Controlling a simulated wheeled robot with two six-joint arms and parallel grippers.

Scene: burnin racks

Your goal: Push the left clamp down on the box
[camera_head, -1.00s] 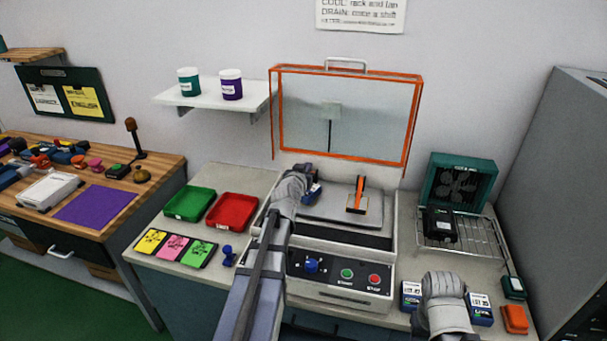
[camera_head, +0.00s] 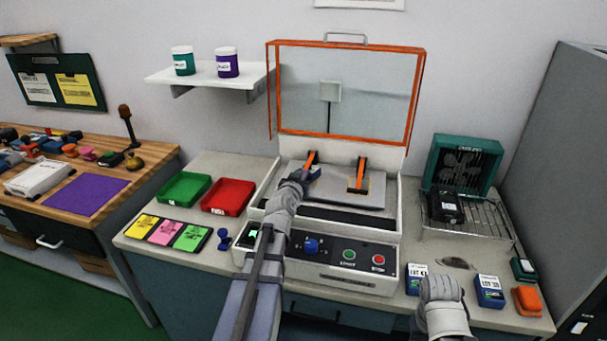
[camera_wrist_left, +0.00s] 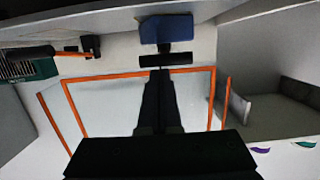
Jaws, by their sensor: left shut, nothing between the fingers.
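The box is a white bench unit (camera_head: 262,203) with its orange-framed clear lid (camera_head: 345,93) standing open. The left clamp's orange lever (camera_head: 312,158) stands up on the grey plate (camera_head: 340,208), just behind my left gripper (camera_head: 305,178). The right clamp (camera_head: 358,172) has a similar upright orange lever. My left gripper is shut and empty, close to the left clamp; whether they touch is unclear. A blue block (camera_wrist_left: 167,28) lies beyond its dark fingers (camera_wrist_left: 160,85) in the wrist view. My right gripper (camera_head: 443,300) is over the counter's front right; its fingers are not clear.
Green (camera_head: 183,188) and red (camera_head: 228,196) trays stand left of the box. A knob and buttons (camera_head: 349,255) are on its front. Blue-and-white modules (camera_head: 489,291) lie near my right gripper.

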